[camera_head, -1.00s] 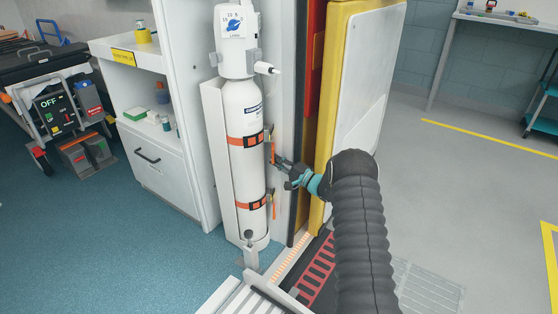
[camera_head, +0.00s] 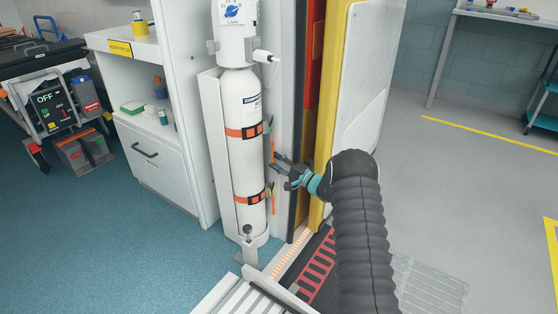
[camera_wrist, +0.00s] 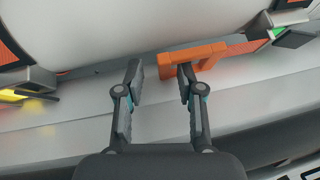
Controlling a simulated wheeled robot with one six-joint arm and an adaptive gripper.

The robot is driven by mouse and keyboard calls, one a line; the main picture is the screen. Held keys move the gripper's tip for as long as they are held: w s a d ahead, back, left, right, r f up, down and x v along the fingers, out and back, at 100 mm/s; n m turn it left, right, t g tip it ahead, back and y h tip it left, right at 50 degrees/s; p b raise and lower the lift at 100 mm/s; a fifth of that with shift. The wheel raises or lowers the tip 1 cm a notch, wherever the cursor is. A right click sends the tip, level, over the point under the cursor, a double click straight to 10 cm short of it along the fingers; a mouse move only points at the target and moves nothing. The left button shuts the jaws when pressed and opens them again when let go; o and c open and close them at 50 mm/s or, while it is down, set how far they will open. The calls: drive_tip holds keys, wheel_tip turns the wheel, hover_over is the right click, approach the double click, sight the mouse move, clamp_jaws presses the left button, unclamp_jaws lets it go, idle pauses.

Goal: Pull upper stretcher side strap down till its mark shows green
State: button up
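The upper orange strap (camera_head: 236,132) runs around a white cylinder (camera_head: 246,160) on the wall. Its orange loose end (camera_head: 272,148) hangs down beside the cylinder. In the wrist view this orange end (camera_wrist: 230,46) runs from a dark buckle at the right, where a green mark (camera_wrist: 283,32) shows. My gripper (camera_wrist: 162,72) is open. Its right fingertip overlaps the strap's free end and its left fingertip is just past it; contact cannot be told. In the head view my gripper (camera_head: 279,159) is right of the cylinder, just below the upper strap.
A lower orange strap (camera_head: 250,199) circles the cylinder below; a yellow mark (camera_wrist: 18,97) shows at the wrist view's left. A white cabinet (camera_head: 165,160) stands left, a stretcher (camera_head: 40,70) behind it. A yellow-edged door (camera_head: 330,90) is close on the right. Grey floor beyond is open.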

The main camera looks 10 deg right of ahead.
drive_tip(key=v, duration=1.2)
drive_tip(key=shift+r, duration=0.1)
